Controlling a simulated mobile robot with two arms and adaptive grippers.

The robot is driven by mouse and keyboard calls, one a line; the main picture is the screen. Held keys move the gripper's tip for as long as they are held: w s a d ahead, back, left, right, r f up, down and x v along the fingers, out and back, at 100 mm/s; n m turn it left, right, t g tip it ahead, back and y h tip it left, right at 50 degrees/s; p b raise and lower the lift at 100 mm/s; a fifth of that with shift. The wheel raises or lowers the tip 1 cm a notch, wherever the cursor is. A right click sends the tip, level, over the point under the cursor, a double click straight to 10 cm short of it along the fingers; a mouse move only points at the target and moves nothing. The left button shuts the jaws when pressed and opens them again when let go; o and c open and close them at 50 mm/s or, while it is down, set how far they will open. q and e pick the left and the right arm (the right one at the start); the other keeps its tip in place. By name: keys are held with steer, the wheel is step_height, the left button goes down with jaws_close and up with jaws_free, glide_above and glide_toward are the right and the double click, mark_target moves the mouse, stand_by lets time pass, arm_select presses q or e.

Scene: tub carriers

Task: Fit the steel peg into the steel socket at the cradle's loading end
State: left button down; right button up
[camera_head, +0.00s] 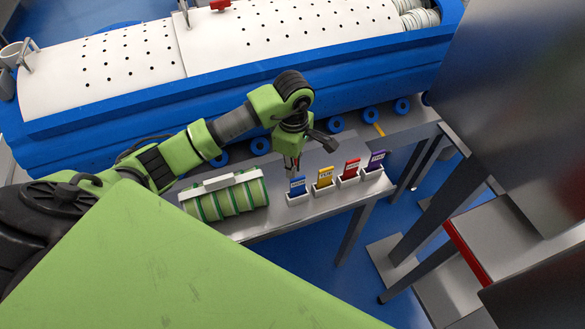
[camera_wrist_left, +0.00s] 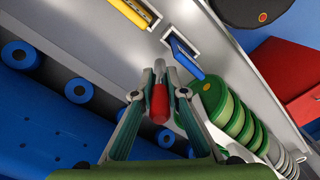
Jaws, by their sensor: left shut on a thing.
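My left gripper (camera_head: 292,166) hangs tip-down above the grey bench, close to the blue card holder. In the left wrist view the same gripper (camera_wrist_left: 160,86) is shut on a red cylindrical piece (camera_wrist_left: 158,105). A grey rounded end shows between the fingertips, so this looks like the steel peg with a red grip. The blue cradle (camera_head: 255,107) lies behind the bench and bears long white perforated shells (camera_head: 290,27). I cannot make out the steel socket in either view. My right gripper is not in view.
A green ribbed roll (camera_head: 228,200) lies on the bench (camera_head: 270,224), left of the gripper. Blue (camera_head: 297,186), yellow (camera_head: 324,177), red (camera_head: 350,168) and purple (camera_head: 375,160) cards stand in white holders. Dark metal panels (camera_head: 520,90) rise at the right.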

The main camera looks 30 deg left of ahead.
arm_select(q)
step_height(320, 180, down, 2)
steer(key=shift+f+p, duration=0.15)
steer(key=shift+p, duration=0.15)
steer(key=shift+f+b, duration=0.3)
steer(key=c, duration=2)
jaws_free()
